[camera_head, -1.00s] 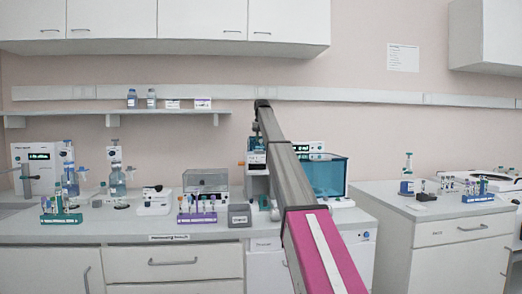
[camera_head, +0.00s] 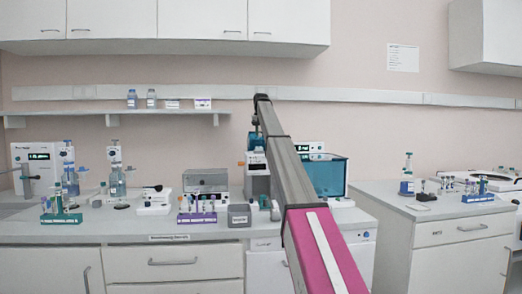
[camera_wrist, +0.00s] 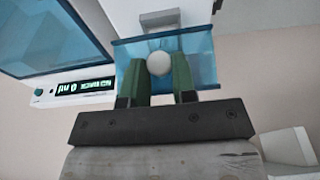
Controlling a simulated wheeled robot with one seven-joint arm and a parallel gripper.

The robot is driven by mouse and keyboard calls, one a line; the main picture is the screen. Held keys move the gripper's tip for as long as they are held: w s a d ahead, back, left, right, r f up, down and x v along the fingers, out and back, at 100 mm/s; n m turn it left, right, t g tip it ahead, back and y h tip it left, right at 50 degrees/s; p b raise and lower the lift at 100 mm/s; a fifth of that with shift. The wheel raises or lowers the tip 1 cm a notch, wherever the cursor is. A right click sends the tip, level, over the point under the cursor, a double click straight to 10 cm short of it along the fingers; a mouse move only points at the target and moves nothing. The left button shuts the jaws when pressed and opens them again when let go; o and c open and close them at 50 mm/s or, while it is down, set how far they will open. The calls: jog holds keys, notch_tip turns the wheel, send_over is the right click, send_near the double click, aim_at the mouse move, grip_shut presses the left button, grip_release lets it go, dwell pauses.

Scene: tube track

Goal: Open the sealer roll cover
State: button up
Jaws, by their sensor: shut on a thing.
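The sealer is a white machine (camera_head: 257,184) on the bench in the head view, partly hidden behind my arm. Its roll cover, a see-through blue piece (camera_wrist: 203,62), fills the upper middle of the wrist view, with a round white knob (camera_wrist: 159,63) at its front. A small teal part that looks like this cover (camera_head: 255,141) shows beside my arm in the head view. My gripper (camera_wrist: 160,72) has its green fingers on both sides of the knob and is shut on it. In the head view my arm hides the fingers.
A large teal see-through box (camera_head: 327,177) stands close to the right of the sealer. A lit display (camera_wrist: 85,87) lies left of my fingers in the wrist view. A tube rack (camera_head: 197,217) and a small grey block (camera_head: 239,215) stand to the left on the bench.

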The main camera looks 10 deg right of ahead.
jog(key=shift+w+r, duration=0.75)
jog(key=shift+w+r, duration=0.95)
jog(key=shift+w, duration=0.3)
jog(key=shift+w+r, duration=0.35)
jog(key=shift+w, duration=0.4)
jog(key=shift+w+r, duration=0.3)
jog(key=shift+w, duration=0.55)
